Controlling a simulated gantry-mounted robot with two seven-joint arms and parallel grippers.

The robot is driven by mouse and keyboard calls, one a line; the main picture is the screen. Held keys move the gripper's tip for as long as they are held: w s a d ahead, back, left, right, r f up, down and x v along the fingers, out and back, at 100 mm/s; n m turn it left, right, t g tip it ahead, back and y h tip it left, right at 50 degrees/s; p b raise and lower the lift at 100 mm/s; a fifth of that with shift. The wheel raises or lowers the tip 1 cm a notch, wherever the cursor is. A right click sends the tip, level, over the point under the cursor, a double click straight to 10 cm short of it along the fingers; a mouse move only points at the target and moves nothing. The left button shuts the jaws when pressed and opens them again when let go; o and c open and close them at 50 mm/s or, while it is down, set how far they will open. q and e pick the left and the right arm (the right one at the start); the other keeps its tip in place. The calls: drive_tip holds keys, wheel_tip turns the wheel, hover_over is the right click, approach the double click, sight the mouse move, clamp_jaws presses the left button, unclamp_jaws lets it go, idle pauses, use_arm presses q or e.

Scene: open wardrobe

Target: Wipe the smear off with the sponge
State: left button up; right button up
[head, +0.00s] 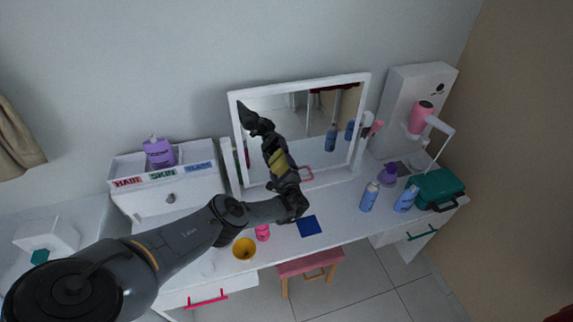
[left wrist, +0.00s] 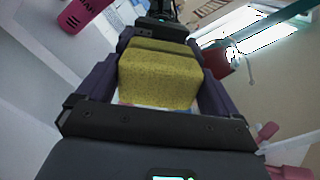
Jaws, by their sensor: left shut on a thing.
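My left gripper (head: 278,168) is in front of the white-framed mirror (head: 298,82), shut on the yellow sponge (head: 278,159). In the left wrist view the sponge (left wrist: 160,76) fills the space between the dark fingers. The sponge is close to the glass; I cannot tell whether it touches. The dark shape above it in the glass looks like my arm's reflection. I cannot make out the smear clearly. A pink outline shows low in the mirror right of the gripper, and I cannot tell whether it is a mark or a reflection. My right gripper is not in view.
On the white table stand a yellow cup (head: 244,248), a pink container (head: 262,232), a flat blue square (head: 309,226), a blue spray can (head: 369,197) and a teal case (head: 437,189). A labelled drawer box (head: 168,200) stands left of the mirror. A pink stool (head: 310,264) is in front.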

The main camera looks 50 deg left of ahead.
use_arm(q)
drive_tip(key=shift+s+a+r+p, duration=0.1)
drive_tip(key=shift+s+a+p, duration=0.2)
drive_tip(key=shift+s, duration=0.4)
drive_tip(key=shift+s+a+r+p, duration=0.1)
drive_tip(key=shift+s+a+p, duration=0.2)
drive_tip(key=shift+s+p, duration=0.65)
drive_tip(key=shift+s+a+p, duration=0.2)
drive_tip(key=shift+s+p, duration=0.15)
drive_tip(key=shift+s, duration=0.25)
drive_tip(key=shift+s+d+p, duration=0.15)
drive_tip(key=shift+d+p, duration=0.35)
drive_tip(key=p, duration=0.3)
approach(268, 164)
drive_tip(key=shift+a, duration=0.15)
